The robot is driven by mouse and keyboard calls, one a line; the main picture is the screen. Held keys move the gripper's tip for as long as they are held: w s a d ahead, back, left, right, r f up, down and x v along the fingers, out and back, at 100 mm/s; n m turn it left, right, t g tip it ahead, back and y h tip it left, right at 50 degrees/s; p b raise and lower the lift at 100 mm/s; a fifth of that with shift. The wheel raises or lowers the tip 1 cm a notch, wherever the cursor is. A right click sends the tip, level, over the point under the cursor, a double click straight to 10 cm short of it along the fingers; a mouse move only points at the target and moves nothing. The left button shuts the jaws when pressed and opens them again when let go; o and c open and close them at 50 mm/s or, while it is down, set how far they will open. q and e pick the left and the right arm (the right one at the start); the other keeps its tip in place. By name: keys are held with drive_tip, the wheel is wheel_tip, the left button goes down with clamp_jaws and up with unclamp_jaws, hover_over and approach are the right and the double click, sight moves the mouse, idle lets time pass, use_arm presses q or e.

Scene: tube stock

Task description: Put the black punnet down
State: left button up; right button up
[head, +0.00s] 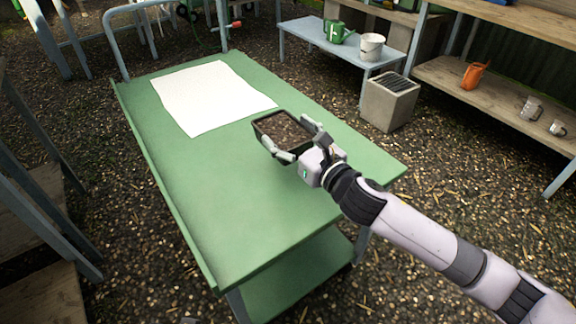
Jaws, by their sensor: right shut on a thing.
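A black punnet (283,130) filled with brown soil shows in the head view, over the right half of the green trolley top (225,215). My right gripper (297,146) is shut on the punnet, with fingers at its near side and right end. The punnet looks about level. I cannot tell whether its base touches the green top or is a little above it. My left gripper is not in view.
A white sheet (212,97) lies on the far left part of the green top, close to the punnet. The near part is bare. A concrete block (389,103) and a bench with a green watering can (337,32) and white bucket (371,47) stand beyond.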

wheel_tip(320, 180, down, 4)
drive_tip(key=shift+f+b, duration=0.1)
drive_tip(key=shift+b, duration=0.45)
wheel_tip(320, 180, down, 4)
drive_tip(key=shift+r+b, duration=0.1)
drive_tip(key=shift+b, duration=0.65)
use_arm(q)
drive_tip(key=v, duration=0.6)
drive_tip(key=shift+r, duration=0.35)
use_arm(e)
drive_tip(key=shift+r, duration=0.1)
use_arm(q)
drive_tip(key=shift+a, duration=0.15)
use_arm(e)
drive_tip(key=shift+f, duration=0.2)
drive_tip(key=o, duration=1.4)
drive_tip(key=shift+c, duration=0.2)
drive_tip(key=shift+r, duration=0.15)
